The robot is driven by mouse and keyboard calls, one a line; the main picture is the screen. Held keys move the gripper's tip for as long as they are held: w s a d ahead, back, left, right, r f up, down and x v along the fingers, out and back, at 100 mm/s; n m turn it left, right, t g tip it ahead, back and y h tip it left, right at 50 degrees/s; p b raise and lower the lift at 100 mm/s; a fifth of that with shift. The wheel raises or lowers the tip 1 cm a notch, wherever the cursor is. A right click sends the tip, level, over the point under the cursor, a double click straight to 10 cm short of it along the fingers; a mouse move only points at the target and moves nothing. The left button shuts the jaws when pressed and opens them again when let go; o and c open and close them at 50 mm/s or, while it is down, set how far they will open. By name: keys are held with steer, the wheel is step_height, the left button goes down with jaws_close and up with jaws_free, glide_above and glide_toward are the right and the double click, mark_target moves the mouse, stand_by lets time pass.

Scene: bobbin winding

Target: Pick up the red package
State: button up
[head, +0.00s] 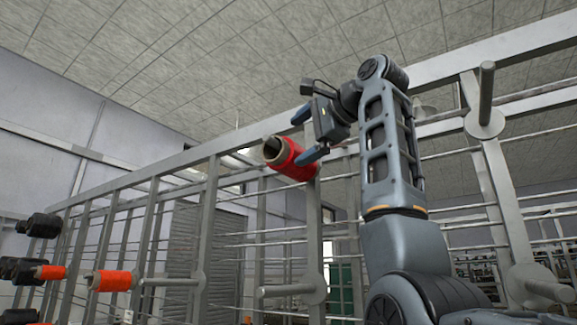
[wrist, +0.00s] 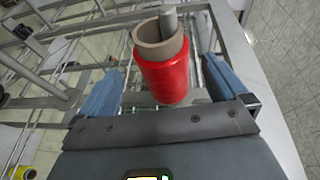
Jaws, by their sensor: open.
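The red package (head: 294,160) is a red bobbin on a tan tube, set on a peg of the metal rack in the head view. In the wrist view the red package (wrist: 166,75) lies between the two blue fingers, with the grey peg end showing inside its tube. My gripper (head: 306,134) is open, with one finger above and one below the package in the head view. In the wrist view my gripper (wrist: 160,85) shows a gap between the package and the left finger; the right finger is closer to it. Whether either finger touches it is unclear.
The grey metal rack (head: 209,220) runs along the scene with bare pegs, one at upper right (head: 486,95) and one at lower middle (head: 290,291). Orange bobbins (head: 112,281) and dark bobbins (head: 44,225) sit at lower left. In the wrist view a yellow object (wrist: 22,172) shows at lower left.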

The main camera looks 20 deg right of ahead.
mark_target(287, 145)
steer(key=p+x, duration=0.1)
steer(key=x, duration=0.1)
steer(key=p+x, duration=0.1)
steer(key=x, duration=0.1)
steer(key=p+x, duration=0.1)
steer(key=x, duration=0.1)
steer(key=shift+s+a+r, duration=0.1)
steer(key=shift+a+r, duration=0.05)
steer(key=shift+a, duration=0.15)
steer(key=shift+w+a, duration=0.15)
steer(key=shift+w, duration=0.4)
steer(key=shift+c, duration=0.3)
steer(key=c, duration=0.8)
steer(key=shift+c, duration=0.2)
